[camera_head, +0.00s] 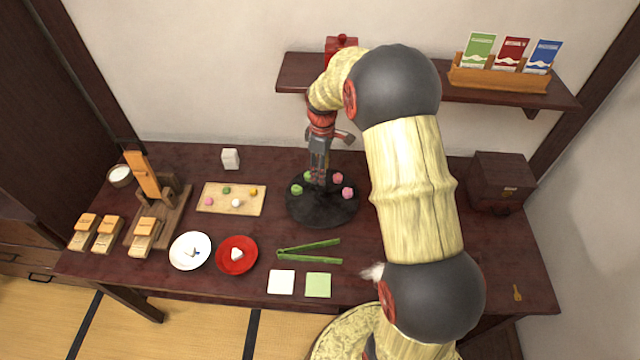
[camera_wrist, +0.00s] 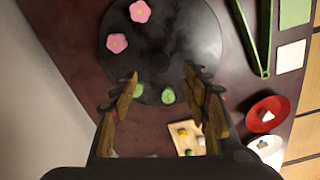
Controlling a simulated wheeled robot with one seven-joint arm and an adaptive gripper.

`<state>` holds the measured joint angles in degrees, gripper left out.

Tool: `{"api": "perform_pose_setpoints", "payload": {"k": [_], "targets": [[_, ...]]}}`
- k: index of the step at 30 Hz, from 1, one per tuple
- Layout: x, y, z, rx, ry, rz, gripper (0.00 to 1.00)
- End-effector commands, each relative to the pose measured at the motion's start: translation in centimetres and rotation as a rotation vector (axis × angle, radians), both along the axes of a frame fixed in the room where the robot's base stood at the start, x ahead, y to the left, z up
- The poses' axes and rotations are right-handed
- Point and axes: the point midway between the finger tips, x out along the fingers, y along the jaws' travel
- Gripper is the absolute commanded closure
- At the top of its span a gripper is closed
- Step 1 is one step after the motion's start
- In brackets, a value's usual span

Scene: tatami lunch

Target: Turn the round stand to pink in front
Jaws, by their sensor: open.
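The round stand (camera_head: 322,212) is a black disc on the dark table. In the head view, two pink sweets (camera_head: 348,193) sit on its right side and two green sweets (camera_head: 297,189) on its left; its front part is bare. My gripper (camera_head: 318,182) points down over the back middle of the stand, between the pink and green sweets. In the wrist view, my gripper (camera_wrist: 160,80) is open with nothing between its fingers. The stand (camera_wrist: 180,40) lies beneath, with pink sweets (camera_wrist: 117,43) at upper left and a green sweet (camera_wrist: 168,95) between the fingers' outlines. I cannot tell whether the fingers touch the stand.
Green tongs (camera_head: 310,247), a red plate (camera_head: 237,268) and a white plate (camera_head: 180,262) lie in front and left. A board of small sweets (camera_head: 245,208) is left of the stand. A wall shelf (camera_head: 295,72) hangs behind. A dark box (camera_head: 500,182) stands right.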

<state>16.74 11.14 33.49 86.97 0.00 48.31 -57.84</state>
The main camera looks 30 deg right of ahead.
Motion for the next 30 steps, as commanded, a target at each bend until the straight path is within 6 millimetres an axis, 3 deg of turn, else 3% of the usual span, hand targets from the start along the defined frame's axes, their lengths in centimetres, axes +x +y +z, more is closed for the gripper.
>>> {"api": "perform_pose_setpoints", "payload": {"k": [9,15,23,30], "targets": [[-0.1,0.0,-4.8,0.002,0.004,-0.002,0.53],[-0.1,0.0,-6.9,0.001,0.002,-0.003,0.53],[0.0,0.0,-7.1,0.0,0.001,-0.003,0.53],[-0.1,0.0,-7.1,0.0,0.001,-0.003,0.66]]}}
